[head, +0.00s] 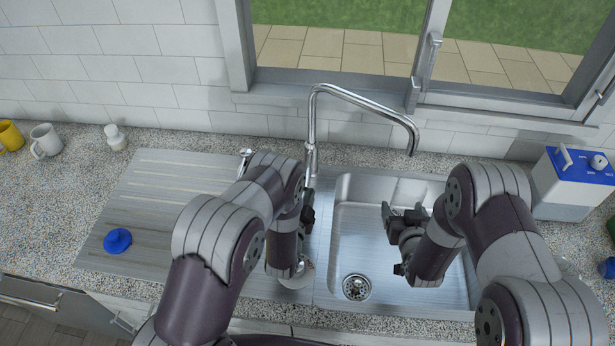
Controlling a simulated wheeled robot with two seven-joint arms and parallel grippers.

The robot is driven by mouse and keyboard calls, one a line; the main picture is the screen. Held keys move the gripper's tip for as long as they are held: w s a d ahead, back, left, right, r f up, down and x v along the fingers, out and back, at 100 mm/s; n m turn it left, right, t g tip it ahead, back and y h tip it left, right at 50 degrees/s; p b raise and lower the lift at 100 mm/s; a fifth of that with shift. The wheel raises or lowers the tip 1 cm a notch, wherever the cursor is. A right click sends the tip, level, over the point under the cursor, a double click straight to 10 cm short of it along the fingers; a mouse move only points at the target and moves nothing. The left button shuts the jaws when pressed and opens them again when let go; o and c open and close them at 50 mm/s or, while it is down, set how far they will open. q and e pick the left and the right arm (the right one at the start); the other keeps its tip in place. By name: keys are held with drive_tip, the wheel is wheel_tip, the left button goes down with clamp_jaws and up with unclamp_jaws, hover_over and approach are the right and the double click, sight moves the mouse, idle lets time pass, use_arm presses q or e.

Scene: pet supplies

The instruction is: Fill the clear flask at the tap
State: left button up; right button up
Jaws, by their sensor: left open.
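A clear, pale flask-like thing (298,276) stands at the front of the steel drainboard, left of the basin; my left arm hides its upper part. My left gripper (307,209) is open just right of my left wrist, partly hidden, and holds nothing I can see. The chrome tap (313,120) rises behind the sink, and its spout bends over the basin to the right. A small metal part (245,154), perhaps the tap's handle, stands left of it. My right gripper (402,212) is over the basin with its fingers apart and nothing visible between them.
The sink basin (345,225) is empty, with a drain (356,287) at the front. A blue rubber-like piece (117,240) lies on the drainboard. A white mug (46,141), yellow mug (10,136) and small white bottle (115,137) stand left. A blue-topped box (570,185) stands right.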

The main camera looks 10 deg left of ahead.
use_arm(q)
drive_tip(key=w, duration=0.5)
clamp_jaws()
drive_tip(key=shift+r, duration=0.1)
drive_tip(key=shift+w+r+g, duration=0.25)
drive_tip(key=shift+r+g, duration=0.85)
drive_tip(key=shift+g, duration=0.3)
drive_tip(key=shift+w+r+n+g, duration=0.15)
drive_tip(key=shift+w+r+g, duration=0.15)
drive_tip(key=shift+r+g, duration=0.4)
drive_tip(key=shift+w+r+n+g, duration=0.15)
drive_tip(key=shift+w+r+g, duration=0.15)
drive_tip(key=shift+g, duration=0.7)
unclamp_jaws()
